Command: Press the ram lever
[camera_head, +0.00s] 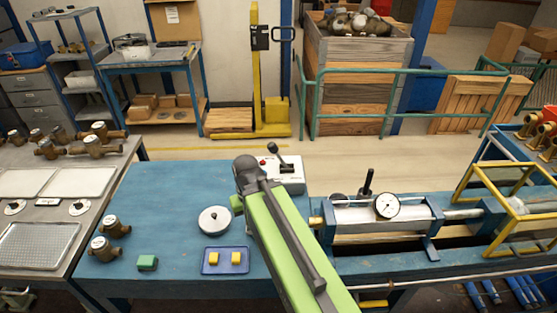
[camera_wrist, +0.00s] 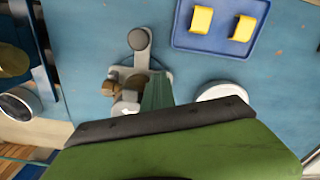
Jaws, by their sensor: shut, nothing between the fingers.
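My gripper (camera_head: 236,204) is mostly hidden by my own green arm in the head view, above the blue bench. In the wrist view my gripper (camera_wrist: 157,90) is shut and empty, showing as a narrow green wedge. A lever with a dark knob (camera_head: 273,148) stands on a white box with a red button, just beyond my wrist. Another black upright lever (camera_head: 368,183) stands beside the dial gauge on the right. In the wrist view a grey round knob (camera_wrist: 139,39) lies beside the fingers, above a brass fitting. I cannot tell which is the ram lever, or any contact.
A blue tray (camera_head: 208,270) with two yellow blocks and a round white-grey disc (camera_head: 214,220) lie left of my arm. The dial gauge (camera_head: 387,206) is on the right. Bare bench lies at the back left.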

